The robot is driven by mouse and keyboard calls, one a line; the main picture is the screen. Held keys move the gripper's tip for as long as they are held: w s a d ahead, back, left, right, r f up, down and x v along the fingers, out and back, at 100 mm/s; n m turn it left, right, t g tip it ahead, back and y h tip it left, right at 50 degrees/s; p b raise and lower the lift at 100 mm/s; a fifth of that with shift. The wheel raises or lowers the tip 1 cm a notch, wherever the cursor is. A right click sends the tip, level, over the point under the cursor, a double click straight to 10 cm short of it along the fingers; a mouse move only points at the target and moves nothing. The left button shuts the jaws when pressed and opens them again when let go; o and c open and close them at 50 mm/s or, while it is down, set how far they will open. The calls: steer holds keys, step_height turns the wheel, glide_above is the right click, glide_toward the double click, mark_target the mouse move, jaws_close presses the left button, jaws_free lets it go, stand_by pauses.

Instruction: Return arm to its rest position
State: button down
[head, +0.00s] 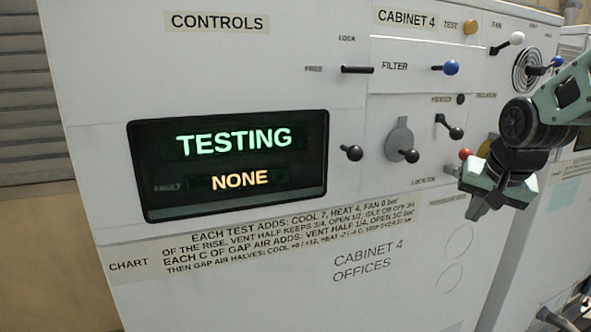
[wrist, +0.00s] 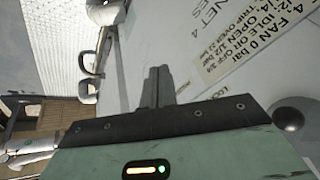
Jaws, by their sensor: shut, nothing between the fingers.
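My gripper (head: 478,208) is at the right of the head view, in front of the right part of the cabinet 4 panel (head: 300,70), pointing down and to the left. In the wrist view its two dark fingers (wrist: 158,88) are together with nothing between them. The arm comes in from the right edge and hides part of the panel, including some controls near a red knob (head: 465,154). I cannot tell whether the gripper touches the panel.
A dark display (head: 235,208) reads TESTING and NONE. Black-knobbed levers (head: 352,153), a blue knob (head: 451,67) and a white knob (head: 517,38) stick out from the panel. A dark round knob (wrist: 288,118) is close beside the gripper in the wrist view.

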steer(key=s+a+f+n+g, duration=0.2)
steer(key=s+f+n, duration=0.3)
steer(key=s+f, duration=0.65)
steer(key=s+a+f+n+g+b, duration=0.1)
steer(key=s+a+f+n+b, duration=0.1)
steer(key=s+a, duration=0.5)
steer(key=s+a+f+n+g+y+b, duration=0.1)
steer(key=s+a+f+n+g+b, duration=0.1)
steer(key=s+a+n+b, duration=0.3)
steer(key=s+a+n, duration=0.1)
steer(key=s+a, duration=0.2)
steer(key=a, duration=0.3)
steer(key=shift+a+f, duration=0.25)
steer(key=shift+w, duration=0.1)
steer(key=shift+s+r, duration=0.4)
steer(key=shift+s, duration=0.4)
